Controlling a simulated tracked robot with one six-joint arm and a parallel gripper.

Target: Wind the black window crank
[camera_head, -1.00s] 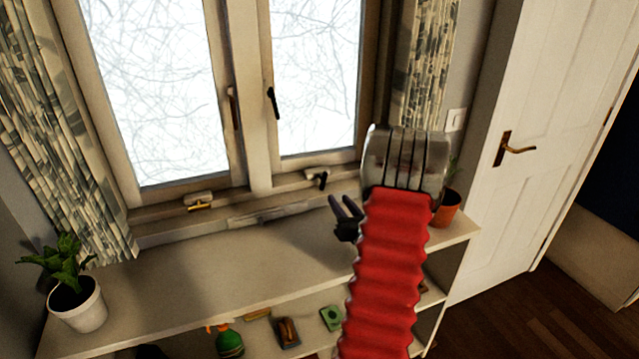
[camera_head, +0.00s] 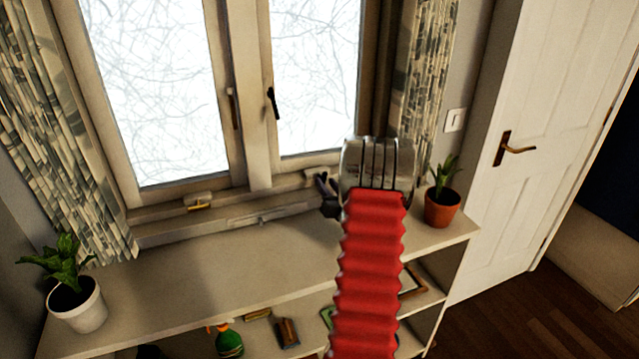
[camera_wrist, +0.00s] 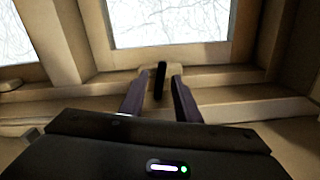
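The black window crank (camera_wrist: 160,80) stands up from its pale mount (camera_wrist: 182,71) on the sill below the right window pane. In the wrist view it appears between the two fingers of my gripper (camera_wrist: 160,88), with gaps on both sides, so the fingers are open and not touching it. I cannot tell how far the fingertips reach along the crank. In the head view my gripper (camera_head: 323,184) is at the sill in front of the crank and largely hides it.
A brass-coloured crank (camera_head: 200,206) sits below the left pane. A black window handle (camera_head: 272,102) is on the right frame. A potted plant (camera_head: 442,208) stands to the right of my arm on the shelf (camera_head: 240,262). The shelf top left of my arm is mostly clear.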

